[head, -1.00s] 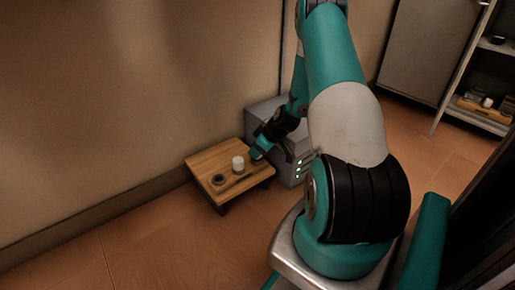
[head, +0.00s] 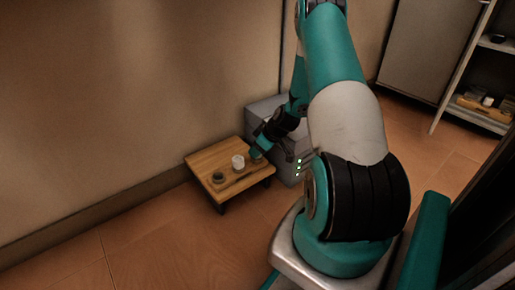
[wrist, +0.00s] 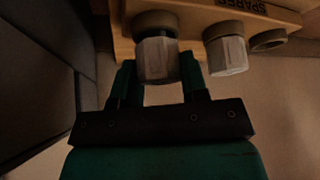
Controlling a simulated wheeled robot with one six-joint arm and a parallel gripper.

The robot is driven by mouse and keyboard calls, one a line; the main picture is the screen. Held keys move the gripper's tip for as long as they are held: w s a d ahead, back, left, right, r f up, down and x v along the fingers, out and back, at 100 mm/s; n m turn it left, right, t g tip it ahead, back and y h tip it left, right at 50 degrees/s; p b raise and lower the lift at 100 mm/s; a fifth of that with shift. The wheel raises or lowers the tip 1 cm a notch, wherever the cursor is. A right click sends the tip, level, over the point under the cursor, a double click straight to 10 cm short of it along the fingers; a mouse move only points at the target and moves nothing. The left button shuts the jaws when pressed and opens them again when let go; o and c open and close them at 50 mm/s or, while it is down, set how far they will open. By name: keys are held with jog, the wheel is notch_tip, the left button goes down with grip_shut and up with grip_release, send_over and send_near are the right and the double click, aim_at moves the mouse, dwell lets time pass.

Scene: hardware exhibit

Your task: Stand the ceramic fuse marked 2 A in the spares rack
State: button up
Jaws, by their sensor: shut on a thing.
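The spares rack (head: 200,162) is a low wooden stand with a row of round cups, and its lettering (wrist: 242,4) shows in the wrist view. My gripper (wrist: 158,82) is shut on a pale grey ceramic fuse (wrist: 157,62). The held fuse lines up with the cup (wrist: 155,22) at one end of the row; I cannot tell whether it is seated. No marking on it is readable. In the head view my gripper (head: 257,154) is at the rack's right side and hides most of that fuse.
A second pale fuse (wrist: 228,56) stands in the middle cup; it is white in the head view (head: 238,161). The other end cup (wrist: 268,41) is empty. A grey box (head: 265,108) with green lights is close behind and right of the rack. The wall runs behind.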

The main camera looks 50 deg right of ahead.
jog(key=shift+f, duration=0.25)
dwell(0.4)
jog(key=o, duration=1.5)
jog(key=shift+c, duration=0.2)
jog(key=shift+r, duration=0.1)
jog(key=shift+r+p, duration=3.05)
jog(key=shift+r, duration=0.4)
